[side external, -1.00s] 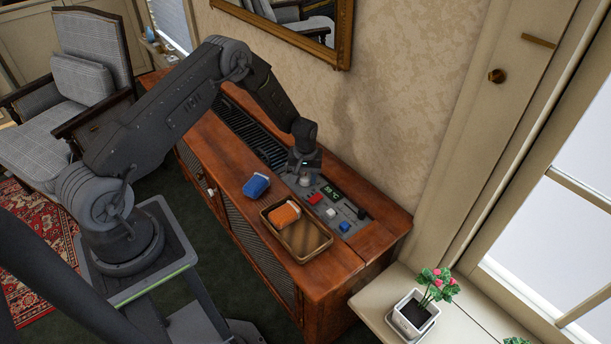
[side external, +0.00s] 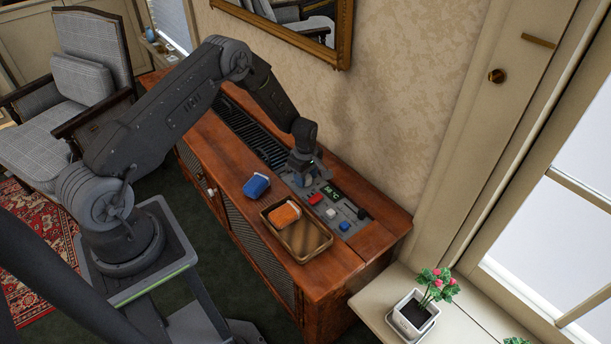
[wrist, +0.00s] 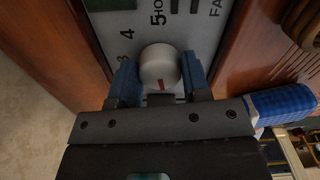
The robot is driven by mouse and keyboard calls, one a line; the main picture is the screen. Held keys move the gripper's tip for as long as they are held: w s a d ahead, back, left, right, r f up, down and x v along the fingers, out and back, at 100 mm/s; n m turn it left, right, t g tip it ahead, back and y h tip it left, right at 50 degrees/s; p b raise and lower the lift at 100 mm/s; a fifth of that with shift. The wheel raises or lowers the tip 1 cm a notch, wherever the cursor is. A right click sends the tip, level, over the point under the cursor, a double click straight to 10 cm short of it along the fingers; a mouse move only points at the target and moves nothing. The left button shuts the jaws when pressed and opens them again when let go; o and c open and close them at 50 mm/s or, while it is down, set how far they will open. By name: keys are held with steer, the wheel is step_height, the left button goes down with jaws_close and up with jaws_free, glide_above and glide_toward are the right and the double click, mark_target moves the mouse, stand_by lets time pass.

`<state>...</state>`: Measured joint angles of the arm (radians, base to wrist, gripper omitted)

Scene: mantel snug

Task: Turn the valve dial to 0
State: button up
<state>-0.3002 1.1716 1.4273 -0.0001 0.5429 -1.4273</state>
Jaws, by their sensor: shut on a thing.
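The valve dial (wrist: 159,68) is a round white knob with a red mark, on a grey panel (wrist: 204,37). In the wrist view the mark points toward the bottom of the picture. Printed numbers 3, 4 and 5 show around its upper left; the 0 is not readable. My gripper (wrist: 158,75) has its blue fingers on either side of the knob and is shut on it. In the side view my gripper (side external: 304,168) is down at the far end of the panel and hides most of the dial.
The panel also has a green display (side external: 332,194), a red button (side external: 315,198), a white one (side external: 331,213) and a blue one (side external: 344,226). A blue pouch (side external: 256,186) and a wooden tray (side external: 310,254) holding an orange pouch (side external: 285,213) lie in front.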

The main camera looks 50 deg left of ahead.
steer(key=n, duration=0.7)
stand_by(0.7)
steer(key=o, duration=0.9)
steer(key=shift+r, duration=0.1)
step_height(320, 180, up, 14)
steer(key=shift+f, duration=0.15)
